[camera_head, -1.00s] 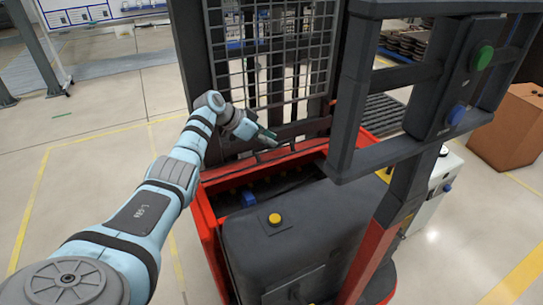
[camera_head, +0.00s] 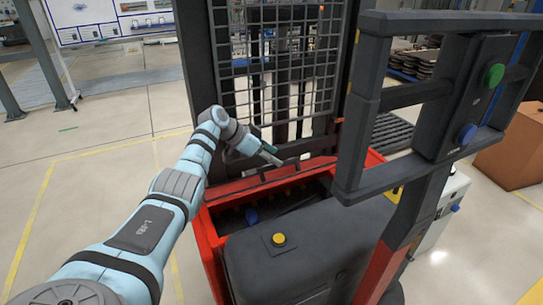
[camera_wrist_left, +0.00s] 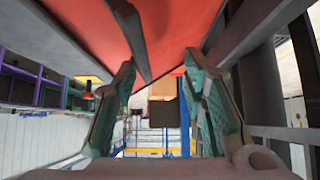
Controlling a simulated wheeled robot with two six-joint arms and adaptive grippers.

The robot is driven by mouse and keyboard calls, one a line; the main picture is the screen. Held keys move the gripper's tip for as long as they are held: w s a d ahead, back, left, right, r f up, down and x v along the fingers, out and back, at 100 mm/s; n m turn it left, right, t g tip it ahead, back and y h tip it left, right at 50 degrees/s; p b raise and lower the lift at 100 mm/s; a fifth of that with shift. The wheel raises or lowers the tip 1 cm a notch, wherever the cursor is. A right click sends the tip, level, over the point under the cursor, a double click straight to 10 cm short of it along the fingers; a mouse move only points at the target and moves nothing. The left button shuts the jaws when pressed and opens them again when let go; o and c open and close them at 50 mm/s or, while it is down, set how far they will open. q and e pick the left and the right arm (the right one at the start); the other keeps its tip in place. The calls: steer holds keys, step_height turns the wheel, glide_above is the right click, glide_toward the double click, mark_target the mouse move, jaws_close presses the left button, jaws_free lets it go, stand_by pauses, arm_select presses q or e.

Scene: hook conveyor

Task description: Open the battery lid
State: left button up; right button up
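The battery lid (camera_head: 270,180) looks like the red panel raised at the back of the red truck's battery bay, with a dark strip along it. The bay (camera_head: 275,205) below it is open, with dark contents and a blue part inside. My left gripper (camera_head: 271,157) is just above the lid's upper edge, in front of the mesh guard. In the left wrist view my left gripper (camera_wrist_left: 158,75) has its green fingers apart with nothing between them. A red surface (camera_wrist_left: 110,25), probably the lid, fills the top of that view. Contact cannot be told. My right gripper is out of view.
The black mesh guard (camera_head: 280,60) and mast stand behind the bay. A black frame (camera_head: 400,95) with green and blue buttons rises at the right. A dark cover (camera_head: 310,255) with a yellow button lies in front. Open floor (camera_head: 95,200) is at the left.

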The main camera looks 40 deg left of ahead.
arm_select(q)
steer(key=shift+a, duration=0.15)
steer(key=v, duration=1.2)
